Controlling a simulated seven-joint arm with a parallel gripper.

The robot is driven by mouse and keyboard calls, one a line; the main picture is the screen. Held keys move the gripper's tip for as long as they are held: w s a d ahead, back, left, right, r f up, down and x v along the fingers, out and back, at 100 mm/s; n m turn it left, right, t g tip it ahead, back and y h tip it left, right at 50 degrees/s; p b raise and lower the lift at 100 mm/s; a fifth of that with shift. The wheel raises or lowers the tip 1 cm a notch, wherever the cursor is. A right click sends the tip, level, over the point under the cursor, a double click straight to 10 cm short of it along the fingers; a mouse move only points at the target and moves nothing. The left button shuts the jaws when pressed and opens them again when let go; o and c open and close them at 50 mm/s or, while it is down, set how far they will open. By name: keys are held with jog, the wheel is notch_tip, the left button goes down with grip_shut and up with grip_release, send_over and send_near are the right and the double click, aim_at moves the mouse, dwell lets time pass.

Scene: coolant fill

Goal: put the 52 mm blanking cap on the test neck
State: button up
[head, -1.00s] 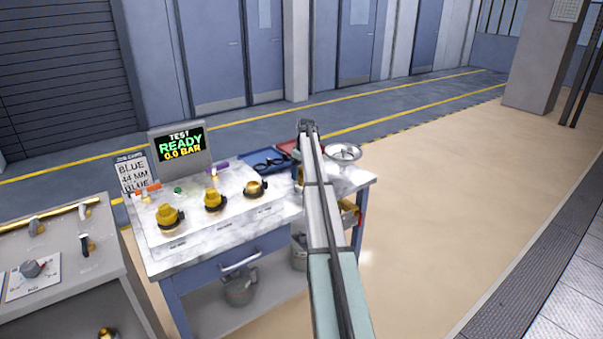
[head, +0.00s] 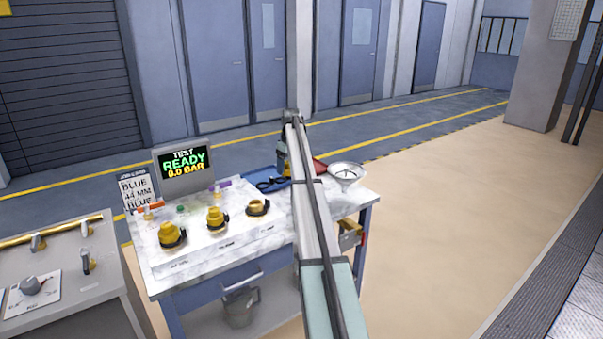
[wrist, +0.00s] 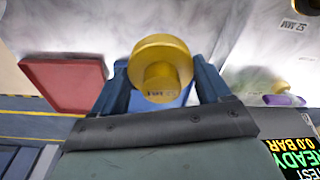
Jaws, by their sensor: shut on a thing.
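My gripper (wrist: 160,90) is shut on a yellow stepped round cap (wrist: 160,58), held between its two blue fingers, with small printing on its lower face. In the head view my arm largely hides the gripper and cap, above the back of the bench. Three fittings stand in a row on the marble top: the left (head: 172,235) and middle (head: 215,219) have tall yellow tops, and the right one (head: 257,207) is lower. The wrist view shows a label reading about 52 MM (wrist: 293,25), upside down. I cannot tell which neck is the test neck.
A red tray (wrist: 65,85) and a blue tray (head: 262,173) with dark looped items lie at the back. The test screen (head: 183,160) reads READY 0.0 BAR. A card (head: 137,191) reads BLUE 44 MM BLUE.

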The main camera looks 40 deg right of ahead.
jog(key=a+r+n, duration=0.1)
jog(key=a+r, duration=0.3)
jog(key=a, duration=0.7)
jog(key=r, duration=0.1)
send_over(255, 202)
jog(key=shift+s+r+m, duration=0.1)
jog(key=shift+s+m, duration=0.2)
jog(key=shift+m, duration=0.5)
jog(key=shift+f, duration=2.9)
jog(key=shift+f, duration=0.95)
jog(key=shift+r, duration=0.2)
jog(key=shift+r, duration=0.4)
